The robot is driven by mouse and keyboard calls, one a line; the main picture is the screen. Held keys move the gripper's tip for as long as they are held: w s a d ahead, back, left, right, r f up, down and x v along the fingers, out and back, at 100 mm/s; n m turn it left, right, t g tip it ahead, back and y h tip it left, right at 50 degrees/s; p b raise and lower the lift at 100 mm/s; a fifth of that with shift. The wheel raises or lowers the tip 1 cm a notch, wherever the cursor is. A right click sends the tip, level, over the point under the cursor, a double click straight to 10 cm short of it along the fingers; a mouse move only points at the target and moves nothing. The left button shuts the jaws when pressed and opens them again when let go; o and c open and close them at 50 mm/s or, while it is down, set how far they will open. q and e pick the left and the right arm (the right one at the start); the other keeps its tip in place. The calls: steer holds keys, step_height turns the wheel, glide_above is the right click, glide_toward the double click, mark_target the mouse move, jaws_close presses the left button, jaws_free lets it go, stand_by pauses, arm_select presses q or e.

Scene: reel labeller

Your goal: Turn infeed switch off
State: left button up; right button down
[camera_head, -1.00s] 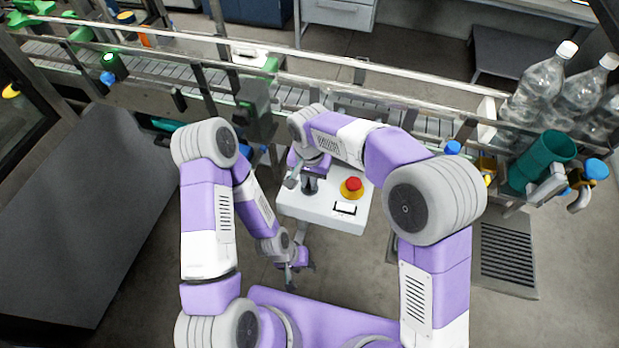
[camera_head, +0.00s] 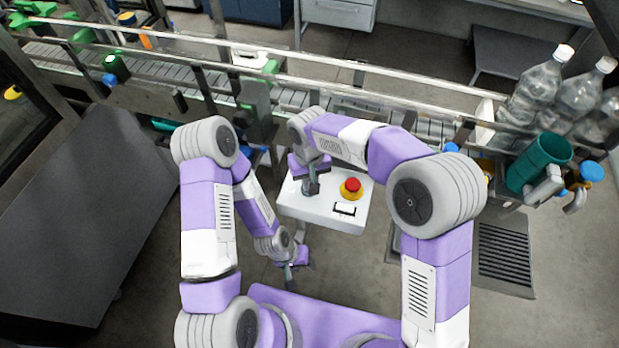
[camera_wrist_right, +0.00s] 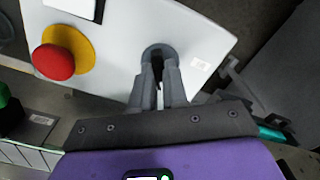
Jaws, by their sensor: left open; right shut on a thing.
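The white control box (camera_head: 352,217) stands in front of the conveyor, and it also shows in the right wrist view (camera_wrist_right: 205,30). A dark grey rotary switch (camera_wrist_right: 151,50) sits on its top face. My right gripper (camera_wrist_right: 159,68) is shut on this switch from above; its fingers cover most of the knob, so I cannot read its position. In the head view the right gripper (camera_head: 311,188) is at the left part of the box. My left gripper (camera_head: 291,276) is open and empty, low down to the left of the box and close to my base.
A red emergency button (camera_head: 352,186) on a yellow base sits on the box, right of the gripper. A white display or label (camera_head: 345,208) lies below it. The conveyor (camera_head: 210,78) runs behind. Clear bottles (camera_head: 538,85) and a green cup (camera_head: 540,160) stand at right.

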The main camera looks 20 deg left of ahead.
steer(key=n+p, duration=0.1)
steer(key=n, duration=0.4)
steer(key=shift+n, duration=0.3)
steer(key=n+p, duration=0.1)
steer(key=n, duration=0.4)
steer(key=shift+n, duration=0.4)
steer(key=c, duration=1.1)
jaws_free()
steer(key=shift+c, duration=0.2)
step_height(320, 180, up, 8)
steer(key=shift+f, duration=0.15)
